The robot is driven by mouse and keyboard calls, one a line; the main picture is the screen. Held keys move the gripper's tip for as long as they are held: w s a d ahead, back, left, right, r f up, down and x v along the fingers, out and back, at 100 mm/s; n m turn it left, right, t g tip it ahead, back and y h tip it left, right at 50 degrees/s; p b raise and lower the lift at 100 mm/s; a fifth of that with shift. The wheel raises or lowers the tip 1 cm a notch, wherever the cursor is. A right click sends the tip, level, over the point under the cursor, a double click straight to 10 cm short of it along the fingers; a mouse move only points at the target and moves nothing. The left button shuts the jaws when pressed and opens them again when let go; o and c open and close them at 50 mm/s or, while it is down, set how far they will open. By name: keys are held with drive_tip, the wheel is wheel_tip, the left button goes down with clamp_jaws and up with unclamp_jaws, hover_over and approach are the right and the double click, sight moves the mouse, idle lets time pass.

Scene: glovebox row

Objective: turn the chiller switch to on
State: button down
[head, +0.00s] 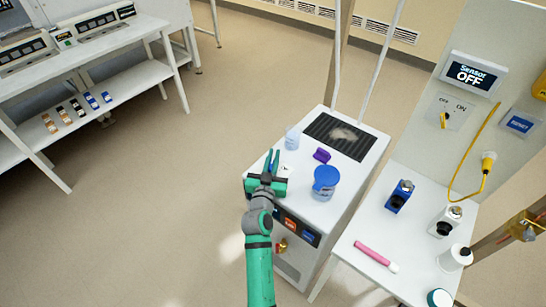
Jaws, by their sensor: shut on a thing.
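A white cabinet (338,200) with a dark vent grille on top stands in the middle of the head view and looks like the chiller. Its dark front panel has an orange display (290,225) and a blue one (308,237). I cannot make out a chiller switch; my arm covers part of the front. My green gripper (271,162) is at the cabinet's left top edge, its narrow fingers pointing away from me. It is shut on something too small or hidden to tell. A round white piece (286,170) lies just right of the fingers.
A table (400,240) at right holds bottles and a pink pen. A yellow switch (444,119) sits below a "Sensor OFF" display (470,75).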

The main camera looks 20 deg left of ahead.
drive_tip(key=shift+m+h, duration=0.3)
drive_tip(key=shift+h, duration=0.2)
drive_tip(key=shift+d+r+m+h, duration=0.1)
drive_tip(key=shift+d+m+h, duration=0.1)
drive_tip(key=shift+m+h, duration=0.45)
drive_tip(key=shift+d+m+h, duration=0.2)
drive_tip(key=shift+m+h, duration=0.15)
drive_tip(key=shift+h, duration=0.6)
drive_tip(key=shift+d+m+g+h, duration=0.25)
drive_tip(key=shift+m+h, duration=0.45)
drive_tip(key=shift+h, duration=0.35)
drive_tip(key=shift+d+m+g+h, duration=0.15)
drive_tip(key=shift+d+m+h, duration=0.1)
drive_tip(key=shift+m+h, duration=0.65)
drive_tip(key=shift+h, duration=0.35)
drive_tip(key=c, duration=1.8)
unclamp_jaws()
drive_tip(key=shift+c, duration=0.2)
drive_tip(key=shift+s, duration=0.15)
drive_tip(key=v, duration=1)
drive_tip(key=shift+s+a, duration=0.1)
drive_tip(key=shift+s, duration=0.2)
